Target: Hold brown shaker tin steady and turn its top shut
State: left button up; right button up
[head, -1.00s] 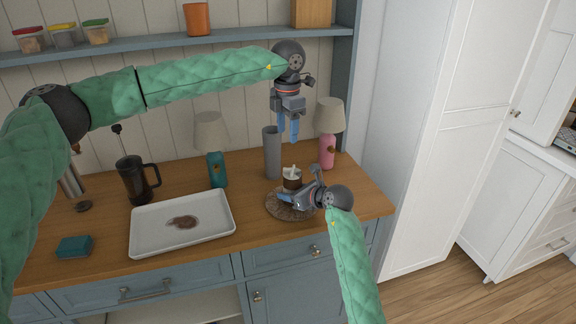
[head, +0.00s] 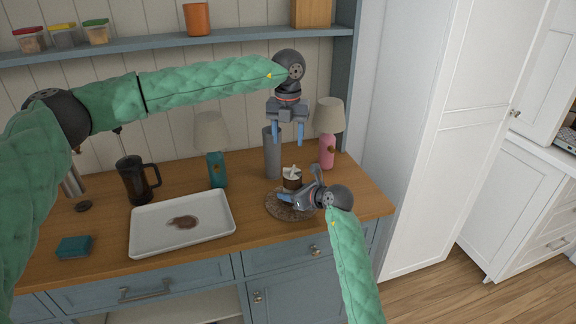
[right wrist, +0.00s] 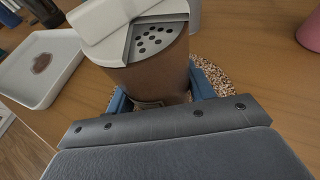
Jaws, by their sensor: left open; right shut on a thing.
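The brown shaker tin (head: 291,183) stands upright on a round speckled mat (head: 277,208) near the right end of the wooden counter. In the right wrist view its brown body (right wrist: 150,78) and white top (right wrist: 110,22) show; an open wedge in the top bares a plate with several dark holes. My right gripper (right wrist: 160,98) is shut on the tin's body, blue fingers on either side. My left gripper (head: 287,135) is open and empty, pointing down above the tin, its fingers apart and clear of the top.
A tall grey cylinder (head: 272,155) stands just behind the tin. A pink-based lamp (head: 327,150) is behind right, a teal-based lamp (head: 217,168) to the left. A white tray (head: 150,243), dark press (head: 133,182) and teal sponge (head: 74,247) occupy the left counter.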

aim_at(288, 169)
pick_arm(q)
notch_tip(288, 169, down, 10)
jog(key=shift+f, duration=0.1)
dwell(0.4)
jog(key=c, duration=1)
